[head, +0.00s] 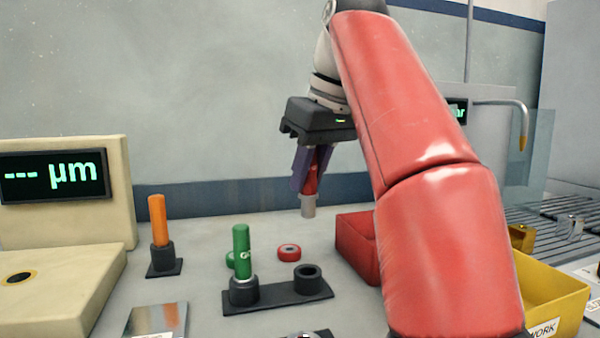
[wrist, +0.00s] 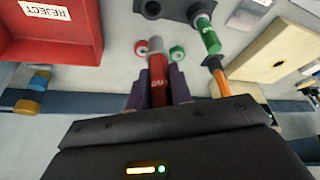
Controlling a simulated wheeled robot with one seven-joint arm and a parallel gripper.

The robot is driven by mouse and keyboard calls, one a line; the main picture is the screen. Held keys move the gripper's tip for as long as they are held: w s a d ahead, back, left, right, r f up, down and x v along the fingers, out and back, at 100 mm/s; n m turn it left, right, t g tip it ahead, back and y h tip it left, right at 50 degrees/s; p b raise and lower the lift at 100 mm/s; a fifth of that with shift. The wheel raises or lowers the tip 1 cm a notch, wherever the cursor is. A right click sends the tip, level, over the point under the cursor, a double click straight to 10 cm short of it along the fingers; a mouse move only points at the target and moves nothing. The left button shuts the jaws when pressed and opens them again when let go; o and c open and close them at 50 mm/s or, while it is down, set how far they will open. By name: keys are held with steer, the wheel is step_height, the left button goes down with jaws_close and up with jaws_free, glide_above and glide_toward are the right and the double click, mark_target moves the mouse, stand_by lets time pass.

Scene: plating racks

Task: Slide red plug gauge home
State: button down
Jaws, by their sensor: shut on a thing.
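The red plug gauge (head: 311,182) is held in my gripper (head: 312,176), its grey metal end pointing down, well above the table. It also shows in the wrist view (wrist: 158,72) between the purple fingers, which are shut on its red handle. A dark two-socket rack (head: 278,299) stands on the table below and to the left. Its right socket (head: 308,277) is empty. Its left socket holds a green plug gauge (head: 241,252), upright. The plug's grey end is apart from the rack.
An orange plug gauge (head: 158,220) stands in its own holder. A red ring (head: 289,252) and a green ring (head: 230,260) lie behind the rack. A red reject bin (wrist: 50,35), a yellow bin (head: 550,295) and a beige µm gauge (head: 60,260) flank the area.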

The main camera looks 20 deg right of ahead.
mark_target(313, 212)
steer(key=shift+f+b, duration=3.35)
steer(key=shift+f, duration=0.9)
steer(key=shift+f+b, duration=1.3)
steer(key=shift+f, duration=0.5)
steer(key=c, duration=1.2)
jaws_free()
steer(key=shift+o, duration=0.2)
steer(key=p+v, duration=0.4)
steer(key=v, duration=0.4)
